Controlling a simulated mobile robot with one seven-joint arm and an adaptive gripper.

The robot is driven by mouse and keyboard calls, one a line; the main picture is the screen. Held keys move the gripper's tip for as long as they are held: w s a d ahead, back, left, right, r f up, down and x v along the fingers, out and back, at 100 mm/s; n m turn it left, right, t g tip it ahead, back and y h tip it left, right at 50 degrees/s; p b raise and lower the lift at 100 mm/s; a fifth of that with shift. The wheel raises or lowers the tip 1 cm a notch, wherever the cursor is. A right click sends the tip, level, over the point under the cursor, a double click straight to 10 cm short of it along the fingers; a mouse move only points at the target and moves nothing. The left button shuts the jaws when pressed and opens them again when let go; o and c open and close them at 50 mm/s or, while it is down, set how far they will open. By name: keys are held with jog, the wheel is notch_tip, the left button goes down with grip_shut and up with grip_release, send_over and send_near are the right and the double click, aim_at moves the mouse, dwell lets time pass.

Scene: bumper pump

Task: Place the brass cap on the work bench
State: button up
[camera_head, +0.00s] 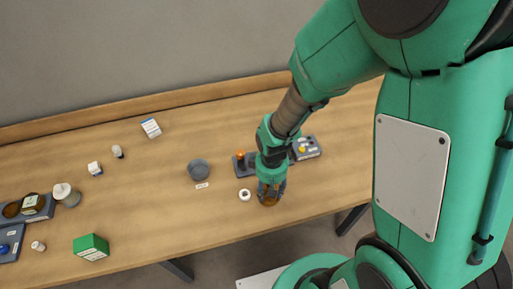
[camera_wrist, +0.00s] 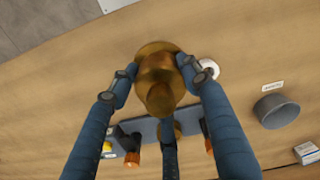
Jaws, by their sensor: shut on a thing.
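The brass cap (camera_wrist: 158,80) is a gold-brown, rounded piece with a wider flange. It sits between my fingers in the wrist view and shows as a small brown shape (camera_head: 268,201) under my gripper in the head view. My gripper (camera_wrist: 160,78) is shut on the brass cap, its blue fingers pressing from both sides; it also shows in the head view (camera_head: 271,192). The cap is low over the front part of the wooden work bench (camera_head: 330,190). I cannot tell whether it touches the surface.
A white ring (camera_head: 245,195) lies just left of my gripper. A grey fixture with an orange knob (camera_head: 240,157) stands behind it, beside a grey box with a yellow button (camera_head: 306,148). A grey cup (camera_head: 199,170) and a green box (camera_head: 91,247) stand left.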

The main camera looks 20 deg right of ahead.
jog(key=s+d, duration=0.9)
jog(key=s, duration=0.2)
jog(key=shift+f+m+p, duration=0.2)
jog(key=shift+m+p, duration=0.1)
jog(key=w+d, duration=0.1)
jog(key=w, duration=0.4)
jog(key=w+d+f+b, duration=0.1)
jog(key=w, duration=0.4)
jog(key=w+d, duration=0.1)
jog(key=w, duration=0.4)
jog(key=shift+w+f+b, duration=0.25)
jog(key=shift+w+b, duration=0.05)
jog(key=shift+b, duration=0.05)
jog(key=shift+f, duration=0.1)
jog(key=shift+f+b, duration=0.4)
jog(key=shift+f, duration=1.25)
jog(key=shift+f, duration=0.15)
jog(key=o, duration=1.4)
jog(key=shift+o, duration=0.2)
